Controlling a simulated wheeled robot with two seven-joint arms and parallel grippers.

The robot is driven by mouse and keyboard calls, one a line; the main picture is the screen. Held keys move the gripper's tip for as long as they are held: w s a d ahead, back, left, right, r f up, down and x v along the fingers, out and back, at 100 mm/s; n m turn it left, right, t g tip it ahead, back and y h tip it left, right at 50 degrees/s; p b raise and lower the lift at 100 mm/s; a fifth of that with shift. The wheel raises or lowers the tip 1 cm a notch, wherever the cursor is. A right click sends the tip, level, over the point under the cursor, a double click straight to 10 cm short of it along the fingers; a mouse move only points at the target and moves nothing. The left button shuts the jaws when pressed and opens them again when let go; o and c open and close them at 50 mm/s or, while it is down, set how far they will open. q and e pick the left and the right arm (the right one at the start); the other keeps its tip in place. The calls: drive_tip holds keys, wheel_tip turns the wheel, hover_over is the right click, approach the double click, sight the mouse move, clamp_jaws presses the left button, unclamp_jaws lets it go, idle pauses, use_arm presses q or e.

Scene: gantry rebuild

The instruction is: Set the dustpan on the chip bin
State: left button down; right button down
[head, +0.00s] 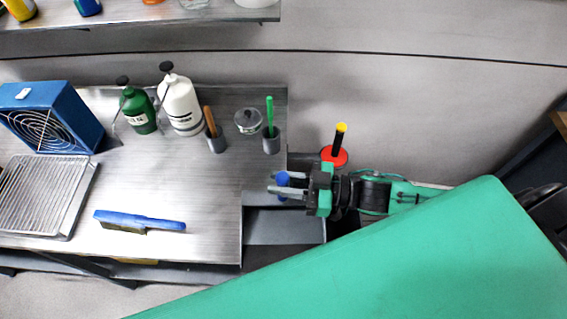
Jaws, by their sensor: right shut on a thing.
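My right gripper (290,186) comes in from the right, its two fingers pointing left and shut on a blue handle (283,180). A dark grey, flat-sided pan shape (283,226) lies just below the handle in the picture; it appears to be the dustpan. It overlaps the right end of the bench, and its exact height is unclear. I cannot pick out the chip bin with certainty; the area under and right of the pan is dark and partly covered by my green arm. My left gripper is not in view.
The metal bench (205,185) holds a blue-handled brush (140,221), a wire-rack tray (45,195), a blue fan (50,118), two bottles and small cups with tools. A red disc with a black and yellow stick (335,153) stands beside my gripper. A shelf (140,14) is above.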

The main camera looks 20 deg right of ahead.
drive_tip(key=s+a+p, duration=0.2)
drive_tip(key=s+a, duration=0.2)
drive_tip(key=s, duration=0.6)
drive_tip(key=s+a+p, duration=0.2)
drive_tip(key=s+a, duration=0.2)
drive_tip(key=s, duration=0.6)
drive_tip(key=shift+s+a, duration=0.15)
drive_tip(key=shift+a, duration=0.05)
drive_tip(key=shift+r, duration=0.1)
